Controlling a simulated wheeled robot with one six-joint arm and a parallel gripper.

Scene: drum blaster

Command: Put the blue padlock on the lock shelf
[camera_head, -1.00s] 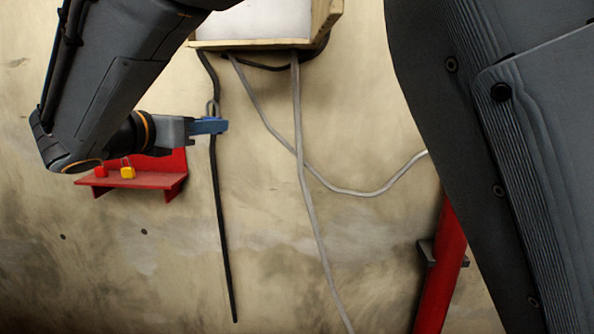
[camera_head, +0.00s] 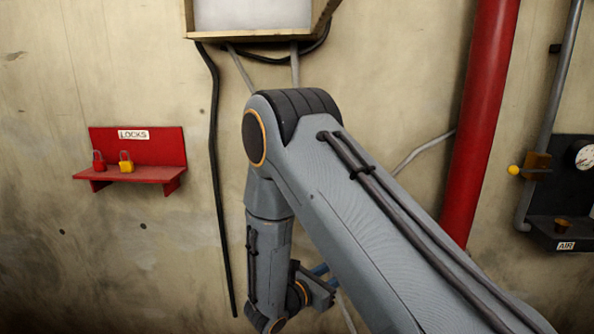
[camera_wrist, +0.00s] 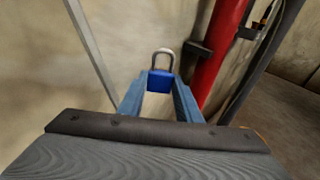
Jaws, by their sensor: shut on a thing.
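The blue padlock (camera_wrist: 160,81) with its grey shackle upright is between the fingertips of my gripper (camera_wrist: 160,88) in the wrist view. My gripper is shut on it. In the head view my gripper (camera_head: 322,278) is low, below and right of the lock shelf; the padlock cannot be made out clearly there. The red lock shelf (camera_head: 146,175) is on the wall at the left, with a LOCKS label. A red padlock (camera_head: 98,163) and a yellow padlock (camera_head: 126,166) stand on its left part. Its right part is bare.
A red pipe (camera_head: 482,120) runs down the wall right of my arm. An air panel (camera_head: 566,200) with a gauge is at the far right. A black cable (camera_head: 214,150) hangs between the shelf and my arm. A wooden-edged box (camera_head: 252,15) is above.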

